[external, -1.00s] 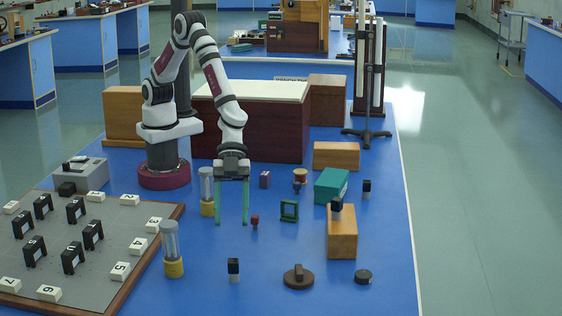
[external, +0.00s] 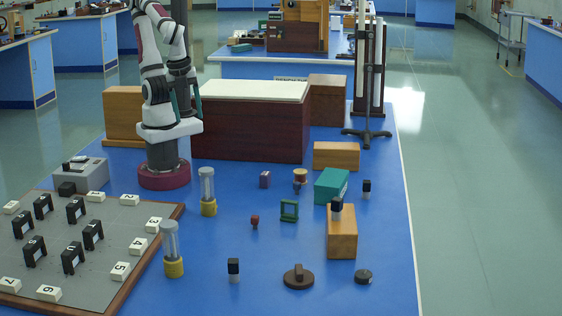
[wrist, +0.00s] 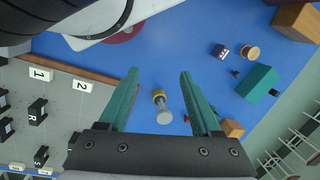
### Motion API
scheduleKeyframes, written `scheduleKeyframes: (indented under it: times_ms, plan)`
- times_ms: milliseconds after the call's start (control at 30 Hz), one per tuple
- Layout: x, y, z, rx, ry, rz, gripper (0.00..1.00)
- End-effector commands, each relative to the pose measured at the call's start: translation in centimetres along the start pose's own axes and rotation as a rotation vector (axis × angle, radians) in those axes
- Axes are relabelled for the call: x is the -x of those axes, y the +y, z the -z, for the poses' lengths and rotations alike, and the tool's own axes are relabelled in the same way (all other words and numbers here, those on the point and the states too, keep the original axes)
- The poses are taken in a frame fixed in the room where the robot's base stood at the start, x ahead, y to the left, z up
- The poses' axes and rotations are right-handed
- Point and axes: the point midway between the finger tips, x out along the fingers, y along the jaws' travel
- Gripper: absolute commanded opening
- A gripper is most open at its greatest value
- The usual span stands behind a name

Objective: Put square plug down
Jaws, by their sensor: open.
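My gripper (wrist: 159,72) is open, with nothing between its teal fingers. In the external view it is raised and drawn back beside my arm, its teal fingers (external: 187,103) high above the blue bench and apart from every object there. I cannot tell which piece is the square plug. Candidates are small black-topped plugs: one upright at the front (external: 233,267), one at the right (external: 367,186), and one at the wooden block (external: 337,205). A small purple block (external: 265,179) stands mid-bench; it also shows in the wrist view (wrist: 220,50).
Two clear tubes with yellow bases (external: 208,207) (external: 173,266) stand at the left. A grey numbered board (external: 105,245) with black holders lies left. A green frame (external: 289,211), teal box (external: 331,187), wooden blocks and a brown disc (external: 298,280) are right.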

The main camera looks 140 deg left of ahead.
Motion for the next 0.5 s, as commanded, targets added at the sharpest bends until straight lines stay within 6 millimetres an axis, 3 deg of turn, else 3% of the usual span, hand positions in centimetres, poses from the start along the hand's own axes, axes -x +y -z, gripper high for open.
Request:
scheduleKeyframes:
  times_ms: [333, 367, 433, 467, 500]
  plan:
    - [0.1, 0.3, 0.8, -0.015, 0.015, -0.028, 0.65]
    - [0.1, 0.8, 1.8, -0.036, 0.033, -0.064, 0.65]
    - [0.6, 2.6, 6.5, -0.118, 0.135, -0.208, 0.65]
    - [0.9, 3.4, 9.6, -0.157, 0.206, -0.283, 0.65]
    - [1.3, 4.1, 14.2, -0.198, 0.327, -0.368, 0.65]
